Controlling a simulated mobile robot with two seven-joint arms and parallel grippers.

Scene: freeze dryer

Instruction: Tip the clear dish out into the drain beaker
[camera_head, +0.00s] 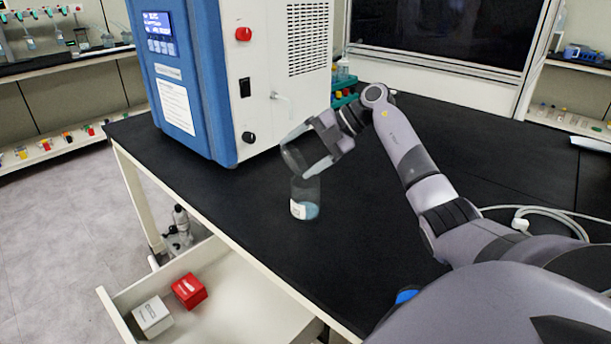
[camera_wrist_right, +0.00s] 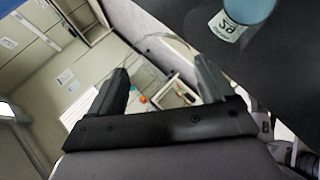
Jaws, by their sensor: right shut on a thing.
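The clear dish (camera_head: 293,157) is tilted steeply in the head view, just above the mouth of the drain beaker. My right gripper (camera_head: 322,143) is shut on the dish from its upper right side. The clear drain beaker (camera_head: 305,199) stands upright on the black bench, with a white label and some bluish liquid at its bottom. The right wrist view shows my right gripper's fingers (camera_wrist_right: 162,88) and the labelled beaker (camera_wrist_right: 243,14) at the top edge. The dish is barely visible there. I cannot tell whether anything is left in the dish. My left gripper is not in view.
The blue and white freeze dryer (camera_head: 245,90) stands behind and left of the beaker. A small green rack (camera_head: 345,98) sits behind my right arm. An open drawer (camera_head: 235,305) with red and white boxes is below the bench's front edge.

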